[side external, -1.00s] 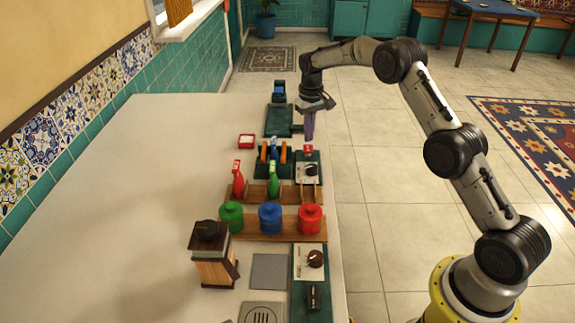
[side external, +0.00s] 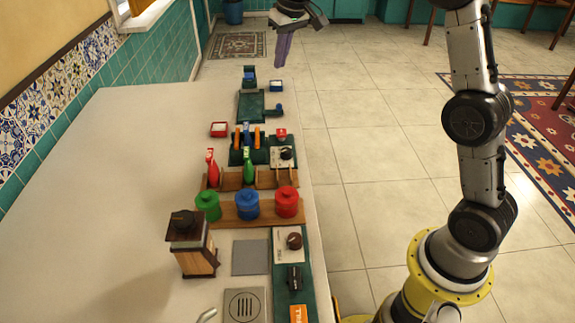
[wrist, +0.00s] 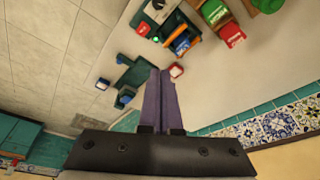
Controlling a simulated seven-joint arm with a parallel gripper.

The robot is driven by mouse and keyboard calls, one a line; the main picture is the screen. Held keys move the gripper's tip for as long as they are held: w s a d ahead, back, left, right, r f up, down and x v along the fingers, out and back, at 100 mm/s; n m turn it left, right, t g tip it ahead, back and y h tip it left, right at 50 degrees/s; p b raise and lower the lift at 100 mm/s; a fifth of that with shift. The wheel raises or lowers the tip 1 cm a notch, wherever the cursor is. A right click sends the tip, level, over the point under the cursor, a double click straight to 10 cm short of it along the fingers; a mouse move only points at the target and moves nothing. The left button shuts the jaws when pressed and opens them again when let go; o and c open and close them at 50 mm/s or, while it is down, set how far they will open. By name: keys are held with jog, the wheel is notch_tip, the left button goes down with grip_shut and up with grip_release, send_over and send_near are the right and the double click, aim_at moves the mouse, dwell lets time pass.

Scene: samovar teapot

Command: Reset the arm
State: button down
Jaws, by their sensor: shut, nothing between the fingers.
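My gripper (side external: 283,48) is raised high past the far end of the counter in the side external view, over the tiled floor. Its purple fingers (wrist: 161,103) are together and empty, pointing down over the scene in the wrist view. My arm stands nearly upright at the right of the side view, its upper part out of the frame. Nothing touches the gripper.
The white counter (side external: 110,205) holds a wooden rack with green, blue and red canisters (side external: 248,204), bottles (side external: 212,167), a wooden box with a dark knob (side external: 192,245), and a dark green tray (side external: 250,106). The floor (side external: 365,150) to the right is clear.

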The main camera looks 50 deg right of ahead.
jog(key=s+a+r+n+t, duration=0.1)
jog(key=s+a+r, duration=0.25)
jog(key=s, duration=0.75)
jog(key=s+a+r+t, duration=0.25)
jog(key=s+r, duration=0.25)
jog(key=s, duration=0.6)
jog(key=s+a+f+n+g, duration=0.1)
jog(key=s+f, duration=1)
jog(key=s, duration=0.2)
jog(key=shift+s+f, duration=0.15)
jog(key=shift+f, duration=0.15)
jog(key=shift+a, duration=0.1)
